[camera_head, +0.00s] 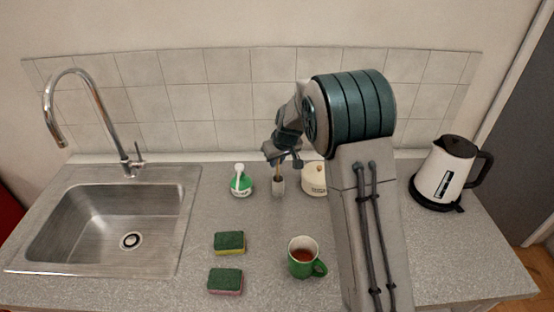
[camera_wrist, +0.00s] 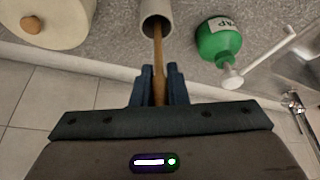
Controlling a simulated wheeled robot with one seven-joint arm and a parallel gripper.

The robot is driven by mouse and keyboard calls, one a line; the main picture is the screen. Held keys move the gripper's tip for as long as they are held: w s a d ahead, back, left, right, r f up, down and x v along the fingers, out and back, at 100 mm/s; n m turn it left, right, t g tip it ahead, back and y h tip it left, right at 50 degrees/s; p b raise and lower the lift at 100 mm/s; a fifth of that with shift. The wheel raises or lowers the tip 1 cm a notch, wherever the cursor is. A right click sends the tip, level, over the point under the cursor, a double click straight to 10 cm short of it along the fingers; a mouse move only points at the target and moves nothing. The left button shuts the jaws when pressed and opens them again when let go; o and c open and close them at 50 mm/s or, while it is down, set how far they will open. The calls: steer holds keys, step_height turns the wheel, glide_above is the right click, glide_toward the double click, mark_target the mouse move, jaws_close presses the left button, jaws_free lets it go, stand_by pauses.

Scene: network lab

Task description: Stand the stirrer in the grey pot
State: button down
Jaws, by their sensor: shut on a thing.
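The stirrer is a thin wooden stick (camera_wrist: 158,62). My gripper (camera_wrist: 159,88) is shut on its upper part, and it also shows in the head view (camera_head: 280,155). The grey pot (camera_head: 278,187) is a small cup standing on the counter below my gripper. In the wrist view the grey pot (camera_wrist: 156,8) is at the top edge, and the stick's far end reaches into its mouth. How deep the end sits, and whether it touches the bottom, I cannot tell. The stick looks near upright in the head view.
A green mug (camera_head: 304,259) and two sponges (camera_head: 229,242) lie nearer. The sink (camera_head: 110,230) is left, the kettle (camera_head: 446,175) right.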

steer(key=shift+f, duration=0.35)
steer(key=shift+f, duration=0.15)
steer(key=c, duration=1.4)
jaws_free()
steer(key=shift+c, duration=0.2)
